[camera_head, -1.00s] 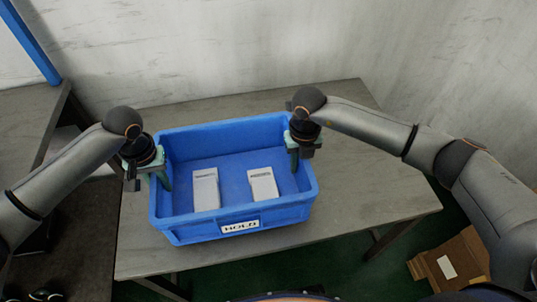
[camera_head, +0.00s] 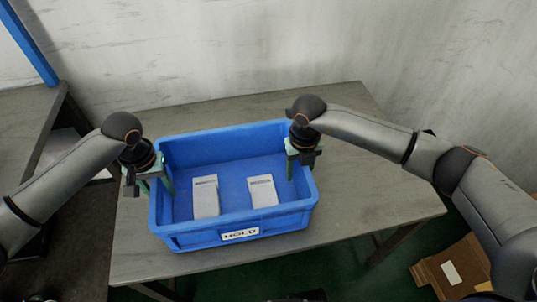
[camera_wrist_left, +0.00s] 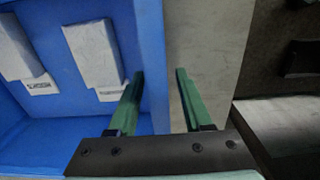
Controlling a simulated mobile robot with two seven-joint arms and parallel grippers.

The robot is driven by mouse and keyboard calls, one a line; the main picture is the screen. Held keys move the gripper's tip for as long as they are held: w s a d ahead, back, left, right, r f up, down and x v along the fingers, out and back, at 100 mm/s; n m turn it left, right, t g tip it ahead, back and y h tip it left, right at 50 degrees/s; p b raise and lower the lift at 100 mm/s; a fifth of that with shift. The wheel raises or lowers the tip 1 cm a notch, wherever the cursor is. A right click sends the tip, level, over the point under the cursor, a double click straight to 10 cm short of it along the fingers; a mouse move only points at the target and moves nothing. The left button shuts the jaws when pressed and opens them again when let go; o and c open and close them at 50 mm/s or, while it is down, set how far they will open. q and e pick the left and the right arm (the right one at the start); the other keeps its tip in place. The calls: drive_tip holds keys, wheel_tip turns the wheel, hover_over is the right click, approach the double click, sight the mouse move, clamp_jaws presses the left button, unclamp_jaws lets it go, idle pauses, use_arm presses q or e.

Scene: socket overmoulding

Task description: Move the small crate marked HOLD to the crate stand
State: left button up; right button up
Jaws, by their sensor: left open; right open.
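The blue crate (camera_head: 182,238) marked HOLD sits on the grey table, its label (camera_head: 239,234) facing front. Two pale grey box-shaped parts (camera_head: 206,197) (camera_head: 262,191) lie inside it. My left gripper (camera_head: 159,184) is at the crate's left wall. In the left wrist view its green fingers (camera_wrist_left: 158,85) are open, one on the inner side of the blue wall (camera_wrist_left: 150,60) and one on the outer side. My right gripper (camera_head: 299,166) is at the right wall, open, with a finger reaching inside. Whether the fingers touch the walls I cannot tell.
The grey table (camera_head: 380,195) has free room right of the crate. Another dark table (camera_head: 25,125) with a blue post (camera_head: 28,42) stands at the left. A cardboard box (camera_head: 452,268) is on the green floor at the lower right. A wall stands behind.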

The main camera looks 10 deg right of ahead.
use_arm(q)
wheel_tip(320, 180, up, 11)
drive_tip(key=shift+r, duration=0.35)
use_arm(e)
drive_tip(key=shift+r, duration=0.2)
wheel_tip(320, 180, up, 12)
drive_tip(key=shift+f, duration=0.15)
idle(0.4)
